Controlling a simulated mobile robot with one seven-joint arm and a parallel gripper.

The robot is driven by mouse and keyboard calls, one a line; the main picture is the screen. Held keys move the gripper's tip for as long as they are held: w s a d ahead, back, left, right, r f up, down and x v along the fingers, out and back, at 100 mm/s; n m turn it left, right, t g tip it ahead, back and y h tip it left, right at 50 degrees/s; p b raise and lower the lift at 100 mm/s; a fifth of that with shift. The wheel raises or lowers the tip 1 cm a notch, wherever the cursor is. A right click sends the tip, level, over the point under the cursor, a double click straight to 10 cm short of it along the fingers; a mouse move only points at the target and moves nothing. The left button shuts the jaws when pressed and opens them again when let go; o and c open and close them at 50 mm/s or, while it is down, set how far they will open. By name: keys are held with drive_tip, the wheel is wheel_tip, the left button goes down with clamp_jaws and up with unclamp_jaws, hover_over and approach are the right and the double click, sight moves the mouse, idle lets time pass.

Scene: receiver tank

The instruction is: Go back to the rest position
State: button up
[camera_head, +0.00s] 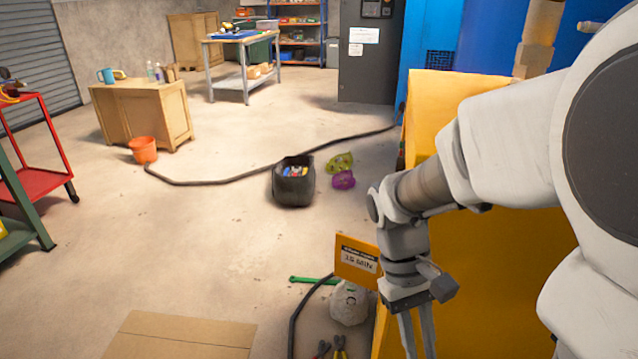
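My arm comes in from the right side of the head view and bends down. My gripper (418,335) points downward near the bottom edge, in front of the yellow cabinet-like body (480,265). Two finger-like parts show, but their tips are cut off by the frame, so I cannot tell whether they are open or shut, or whether they hold anything. A yellow sign with upside-down black and white lettering (357,262) shows just left of my wrist; I cannot tell what it is fixed to. The blue receiver tank (515,40) stands behind the yellow body.
A whitish sack (349,303), a green tool (311,280) and a cardboard sheet (185,338) lie on the floor below. A black bin (293,183), a dark hose (230,180) and an orange bucket (143,149) are farther off. A red cart (35,182) stands left.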

wheel_tip(320, 180, up, 39)
drive_tip(key=s+a+m+t+y+p, duration=0.1)
drive_tip(key=t+p, duration=0.9)
drive_tip(key=p, duration=1.7)
drive_tip(key=shift+s+f+m+y, duration=0.15)
drive_tip(key=shift+s+m+y, duration=0.3)
drive_tip(key=shift+m+y, duration=0.45)
drive_tip(key=shift+d, duration=0.1)
